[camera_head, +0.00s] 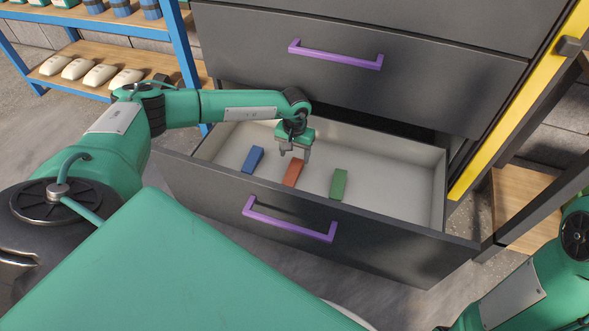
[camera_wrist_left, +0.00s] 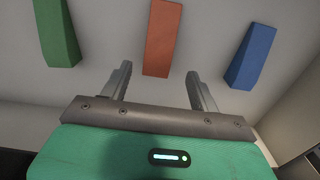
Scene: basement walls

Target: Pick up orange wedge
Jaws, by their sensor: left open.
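The orange wedge (camera_head: 292,173) lies in the open drawer, between a blue wedge (camera_head: 253,160) on its left and a green wedge (camera_head: 338,184) on its right. My left gripper (camera_head: 295,153) is open and empty over the drawer, above the far end of the orange wedge. In the left wrist view the orange wedge (camera_wrist_left: 162,38) lies beyond the gap between the two fingertips (camera_wrist_left: 160,78), with the green wedge (camera_wrist_left: 57,33) at left and the blue wedge (camera_wrist_left: 251,56) at right. My right gripper is out of view.
The drawer (camera_head: 410,216) has a pale inside, a dark front and a purple handle (camera_head: 288,220). A shut drawer with another purple handle (camera_head: 335,54) is above it. A blue-framed shelf (camera_head: 182,45) stands at the left. The drawer's right part is clear.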

